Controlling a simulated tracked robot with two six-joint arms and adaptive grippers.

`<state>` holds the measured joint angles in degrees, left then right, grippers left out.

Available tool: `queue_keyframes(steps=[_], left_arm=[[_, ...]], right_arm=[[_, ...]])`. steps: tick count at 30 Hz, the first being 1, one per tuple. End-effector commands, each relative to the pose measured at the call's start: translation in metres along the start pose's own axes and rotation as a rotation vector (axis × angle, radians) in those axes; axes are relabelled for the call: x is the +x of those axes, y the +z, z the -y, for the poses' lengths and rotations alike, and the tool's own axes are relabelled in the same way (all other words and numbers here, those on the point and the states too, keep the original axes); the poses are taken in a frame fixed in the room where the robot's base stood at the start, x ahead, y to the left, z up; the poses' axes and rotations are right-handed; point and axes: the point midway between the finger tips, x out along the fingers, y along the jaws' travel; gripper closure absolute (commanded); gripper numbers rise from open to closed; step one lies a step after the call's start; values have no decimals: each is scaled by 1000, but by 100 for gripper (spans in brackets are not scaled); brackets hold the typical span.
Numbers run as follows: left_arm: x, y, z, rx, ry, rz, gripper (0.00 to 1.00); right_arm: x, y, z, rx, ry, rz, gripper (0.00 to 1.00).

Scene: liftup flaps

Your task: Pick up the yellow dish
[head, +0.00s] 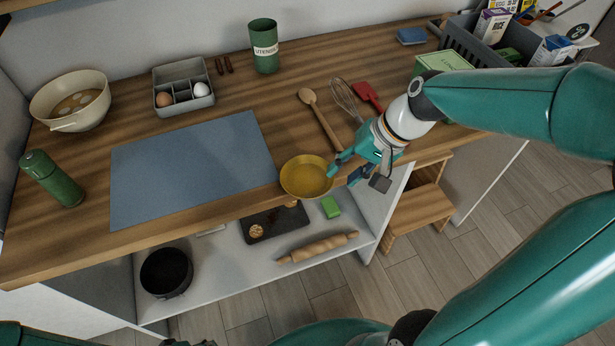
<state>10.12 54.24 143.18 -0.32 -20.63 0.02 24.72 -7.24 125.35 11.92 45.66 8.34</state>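The yellow dish (306,177) is a round, shallow bowl near the front edge of the wooden counter, just right of the blue-grey mat. It looks empty. My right gripper (342,174) is at the dish's right side, with its fingers apart. One fingertip is at the dish's right rim; the other is a little to the right and nearer the front edge. I cannot tell whether either finger touches the dish. Of my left arm, only small parts show at the bottom left edge, and its gripper's fingers cannot be made out.
The mat (195,168) lies left of the dish. A wooden spoon (318,115), whisk (346,100) and red spatula (368,96) lie behind the gripper. Below the counter, a shelf holds a black pot (166,272) and rolling pin (318,247). A wooden stool (415,207) stands right.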

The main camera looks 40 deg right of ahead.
Motion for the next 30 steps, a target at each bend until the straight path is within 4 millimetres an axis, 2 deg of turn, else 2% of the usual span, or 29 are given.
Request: queue_keyframes(steps=[6,15,17,22,23,30], left_arm=[[0,0,0,0,0,0,60],[0,0,0,0,0,0,60],[0,0,0,0,0,0,60],[0,0,0,0,0,0,60],[0,0,0,0,0,0,60],[0,0,0,0,0,0,60]], right_arm=[[31,-3,0,1,1,5,63],[37,-4,0,1,0,1,63],[37,-4,0,1,0,0,69],[37,-4,0,1,0,0,98],[37,-4,0,1,0,0,100],[37,-4,0,1,0,0,100]])
